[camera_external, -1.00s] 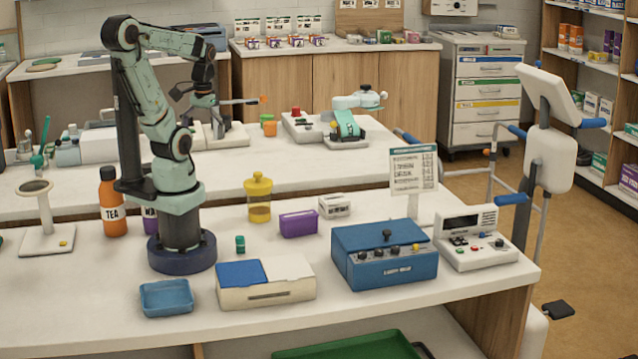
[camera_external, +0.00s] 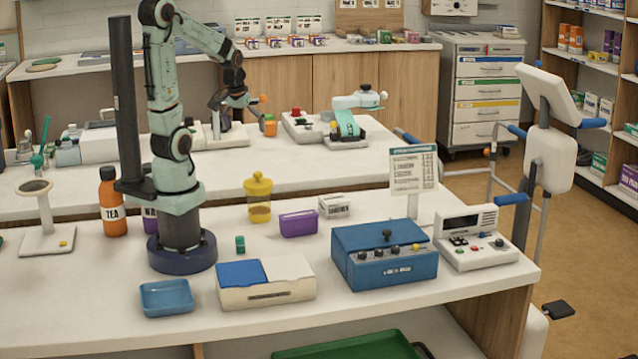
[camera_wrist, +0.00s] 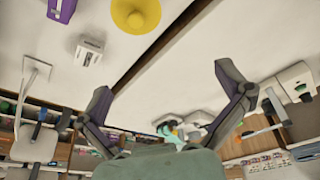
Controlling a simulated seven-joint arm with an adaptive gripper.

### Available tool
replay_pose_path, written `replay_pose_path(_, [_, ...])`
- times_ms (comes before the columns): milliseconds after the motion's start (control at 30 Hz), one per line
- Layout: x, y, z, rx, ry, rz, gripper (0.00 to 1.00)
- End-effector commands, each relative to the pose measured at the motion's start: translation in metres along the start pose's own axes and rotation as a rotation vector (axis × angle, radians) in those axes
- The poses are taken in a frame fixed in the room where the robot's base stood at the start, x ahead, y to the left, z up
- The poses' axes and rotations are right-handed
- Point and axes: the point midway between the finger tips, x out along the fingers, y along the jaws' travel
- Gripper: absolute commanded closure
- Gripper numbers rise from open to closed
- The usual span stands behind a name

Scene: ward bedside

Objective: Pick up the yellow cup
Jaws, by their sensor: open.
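The yellow cup (camera_external: 258,199) looks like a lidded yellow jar with a knob. It stands upright on the white near counter, toward its back edge, right of my arm's base. In the wrist view the yellow cup (camera_wrist: 136,13) is seen from above and is cut by the top edge. My gripper (camera_external: 236,104) is raised well above the cup and lies apart from it. In the wrist view my gripper (camera_wrist: 163,77) has its two dark fingers wide apart, with nothing between them.
A purple box (camera_external: 299,223) and a small white box (camera_external: 334,207) stand right of the cup. An orange bottle (camera_external: 112,202) stands left of my arm. A small green item (camera_external: 240,244) is in front. A dark gap separates the two counters.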

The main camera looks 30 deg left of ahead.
Motion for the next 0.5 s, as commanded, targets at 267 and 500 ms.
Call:
replay_pose_path(267, [0.09, 0.028, 0.013, 0.055, -0.216, 0.01, 0.0])
replay_pose_path(500, [0.116, 0.028, 0.033, 0.069, -0.293, -0.003, 0.0])
